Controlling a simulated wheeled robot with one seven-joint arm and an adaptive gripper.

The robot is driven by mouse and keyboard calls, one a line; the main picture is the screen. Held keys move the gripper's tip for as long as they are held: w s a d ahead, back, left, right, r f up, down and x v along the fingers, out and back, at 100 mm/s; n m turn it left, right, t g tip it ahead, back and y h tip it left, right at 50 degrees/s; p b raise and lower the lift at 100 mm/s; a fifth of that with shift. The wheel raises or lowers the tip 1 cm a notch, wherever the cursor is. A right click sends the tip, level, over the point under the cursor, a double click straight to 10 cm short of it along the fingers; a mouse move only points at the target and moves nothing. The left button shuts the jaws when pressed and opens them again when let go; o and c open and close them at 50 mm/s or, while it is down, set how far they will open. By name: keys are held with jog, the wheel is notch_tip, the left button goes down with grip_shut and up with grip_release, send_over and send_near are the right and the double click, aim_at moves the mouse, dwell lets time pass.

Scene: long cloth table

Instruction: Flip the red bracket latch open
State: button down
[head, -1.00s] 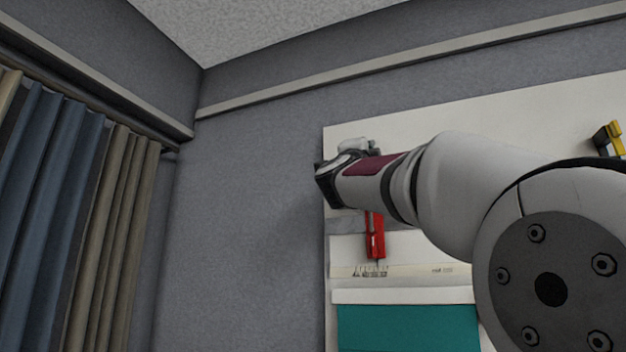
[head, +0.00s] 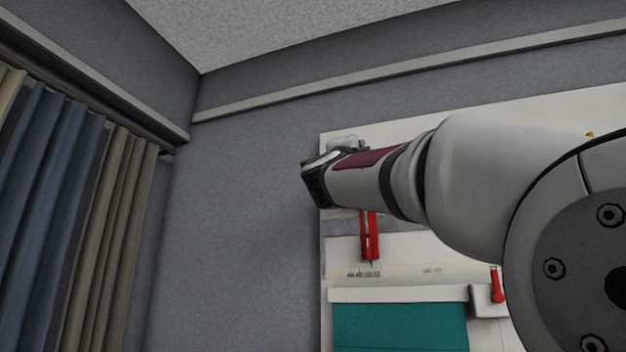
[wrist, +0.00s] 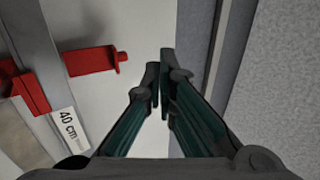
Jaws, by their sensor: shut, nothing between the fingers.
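A red bracket (head: 369,240) hangs on the white board below my wrist in the head view. In the wrist view a red bar (wrist: 92,60) sticks out to the right from a grey rail, with a red block (wrist: 30,93) beside it. I cannot tell for sure whether these are the same bracket. My gripper (wrist: 158,76) is shut and empty, its dark fingertips a little right of the red bar's end, apart from it in the picture. In the head view the fingers are hidden behind my wrist.
A white board (head: 327,270) with a teal panel (head: 400,327) stands by the grey wall (head: 240,220). Another red piece (head: 497,286) is at lower right. Curtains (head: 60,200) hang at left.

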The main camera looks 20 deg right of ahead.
jog(key=s+a+f+b, duration=0.1)
jog(key=s+a, duration=0.4)
jog(key=shift+s+f, duration=0.2)
jog(key=shift+a, duration=0.1)
dwell(0.4)
